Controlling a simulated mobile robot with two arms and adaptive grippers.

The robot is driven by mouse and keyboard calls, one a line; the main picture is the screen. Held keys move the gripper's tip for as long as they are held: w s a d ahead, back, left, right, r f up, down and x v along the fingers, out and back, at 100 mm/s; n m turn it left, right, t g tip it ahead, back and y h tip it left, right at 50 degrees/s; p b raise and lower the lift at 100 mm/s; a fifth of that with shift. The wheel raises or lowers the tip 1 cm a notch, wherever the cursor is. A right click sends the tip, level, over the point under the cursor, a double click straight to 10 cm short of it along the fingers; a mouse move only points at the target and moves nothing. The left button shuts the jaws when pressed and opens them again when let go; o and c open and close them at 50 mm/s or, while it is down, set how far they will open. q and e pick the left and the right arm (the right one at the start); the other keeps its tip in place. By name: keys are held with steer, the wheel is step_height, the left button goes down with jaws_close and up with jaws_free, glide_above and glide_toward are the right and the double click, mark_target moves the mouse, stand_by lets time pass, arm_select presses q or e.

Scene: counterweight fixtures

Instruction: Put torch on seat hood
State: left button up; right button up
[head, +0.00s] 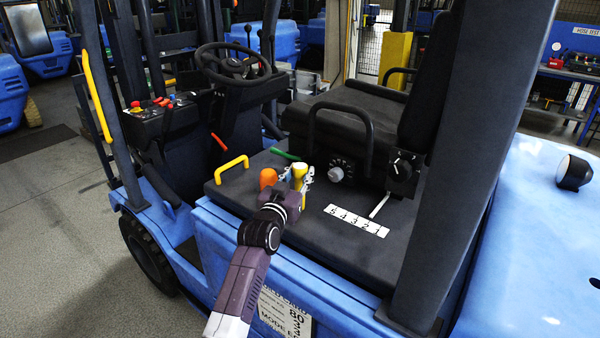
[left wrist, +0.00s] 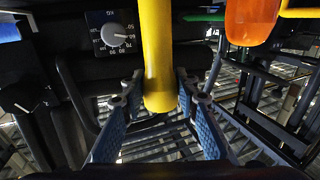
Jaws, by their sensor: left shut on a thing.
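The torch, seen as a yellow cylinder (head: 299,174), is between the fingers of my left gripper (head: 304,184). The left wrist view shows the yellow cylinder (left wrist: 156,60) with one blue-padded finger of my left gripper (left wrist: 157,100) on each side, shut on it. In the head view it appears over the dark seat hood (head: 322,250), in front of the seat; I cannot tell whether it touches the hood. An orange rounded object (head: 268,178) is just left of it, and it also shows in the left wrist view (left wrist: 250,20). My right gripper is not in view.
A yellow handle (head: 231,169) stands on the hood's left part. The seat base with a round dial (head: 337,172) rises behind. A dark pillar (head: 465,150) stands at the right.

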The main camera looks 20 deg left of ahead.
arm_select(q)
steer(key=shift+f, duration=0.1)
steer(key=o, duration=1.2)
steer(key=shift+o, duration=0.2)
steer(key=s+b, duration=0.2)
steer(key=s, duration=1)
steer(key=shift+a, duration=0.25)
